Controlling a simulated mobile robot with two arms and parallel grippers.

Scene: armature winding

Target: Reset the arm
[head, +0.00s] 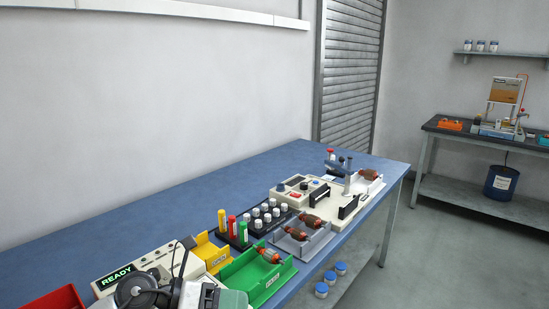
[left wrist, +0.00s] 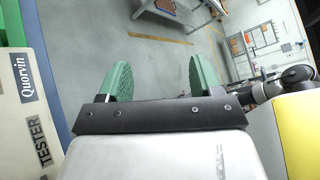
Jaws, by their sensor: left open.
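My left gripper (left wrist: 158,75) is open in the left wrist view, with two green fingers spread apart and nothing between them. In the head view, parts of my left arm show at the bottom edge, in front of the tester, and the fingertips are not clear there. The beige tester (head: 117,279) has a lit READY display and stands at the near end of the blue bench (head: 130,215). Its lettered side (left wrist: 32,100) is left of the gripper in the left wrist view. My right gripper does not show.
A green bin (head: 285,280) with an armature, a yellow bin (head: 206,250), a grey tray (head: 318,240) with armatures and a winding machine (head: 345,207) stand along the bench. A red bin (head: 55,300) is bottom left. Open floor (head: 440,260) lies right of the bench.

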